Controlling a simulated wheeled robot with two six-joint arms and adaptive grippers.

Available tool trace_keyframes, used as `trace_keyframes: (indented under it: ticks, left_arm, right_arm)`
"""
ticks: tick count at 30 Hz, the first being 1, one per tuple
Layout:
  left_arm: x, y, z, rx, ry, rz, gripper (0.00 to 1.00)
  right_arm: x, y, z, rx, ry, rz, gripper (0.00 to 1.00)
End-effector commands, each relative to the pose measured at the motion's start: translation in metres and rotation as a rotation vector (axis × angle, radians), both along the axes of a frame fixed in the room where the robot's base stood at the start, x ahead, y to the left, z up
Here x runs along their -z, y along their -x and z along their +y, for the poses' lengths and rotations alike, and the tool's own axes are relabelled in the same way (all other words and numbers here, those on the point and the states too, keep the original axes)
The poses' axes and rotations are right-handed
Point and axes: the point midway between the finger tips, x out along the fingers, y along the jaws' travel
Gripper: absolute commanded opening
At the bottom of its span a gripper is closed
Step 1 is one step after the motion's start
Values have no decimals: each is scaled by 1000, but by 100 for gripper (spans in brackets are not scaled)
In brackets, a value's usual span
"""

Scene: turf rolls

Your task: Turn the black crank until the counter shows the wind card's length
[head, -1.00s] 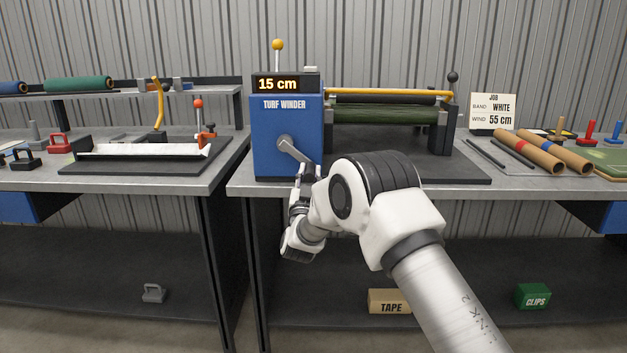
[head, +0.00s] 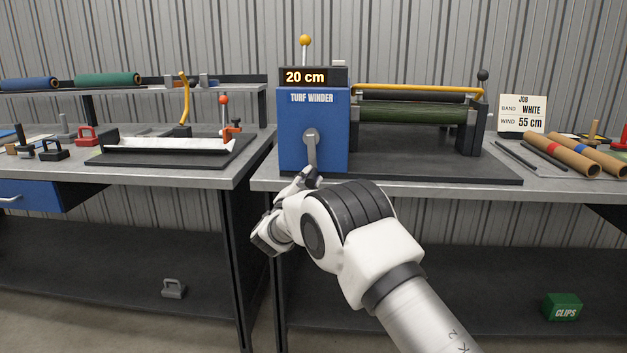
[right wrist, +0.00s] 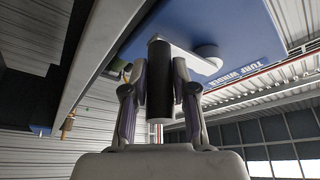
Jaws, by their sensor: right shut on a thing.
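The blue turf winder (head: 300,133) stands on the bench, with an orange-lit counter (head: 312,77) on top reading 20 cm. The job card (head: 521,114) at the right reads band WHITE, wind 55 cm. The crank arm (head: 311,148) on the winder's front points about straight down from its hub. In the right wrist view the black crank handle (right wrist: 159,80) lies between the two fingers of my right gripper (right wrist: 160,95), which is shut on it. In the head view my right gripper (head: 306,178) is at the crank's lower end, partly hidden by my arm. My left gripper is out of view.
A green turf roll (head: 410,114) sits in the winder's rollers under a yellow bar (head: 415,88). Cardboard tubes (head: 560,158) lie at the right. A second bench at the left holds a white strip (head: 165,146) on a dark mat and several hand tools.

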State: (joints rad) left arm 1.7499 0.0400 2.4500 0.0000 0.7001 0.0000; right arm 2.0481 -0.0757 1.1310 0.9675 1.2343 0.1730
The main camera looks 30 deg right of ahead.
Motion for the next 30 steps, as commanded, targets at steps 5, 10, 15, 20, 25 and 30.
trace_keyframes:
  ticks: [5, 10, 15, 20, 25, 30]
  left_arm:
    - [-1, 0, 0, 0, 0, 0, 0]
    - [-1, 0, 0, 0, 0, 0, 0]
    - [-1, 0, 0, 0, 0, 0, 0]
    - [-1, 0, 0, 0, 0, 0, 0]
    - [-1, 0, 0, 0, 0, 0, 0]
    - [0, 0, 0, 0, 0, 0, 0]
  right_arm:
    - [-9, -2, 2, -4, 7, -12, 0]
    - [-9, -2, 2, -3, 7, -12, 0]
    - [-10, -2, 2, -3, 9, -13, 0]
    - [-10, -2, 2, -3, 8, -13, 48]
    - [-6, -1, 2, -1, 6, -8, 52]
    - [-4, 0, 3, -1, 5, -4, 52]
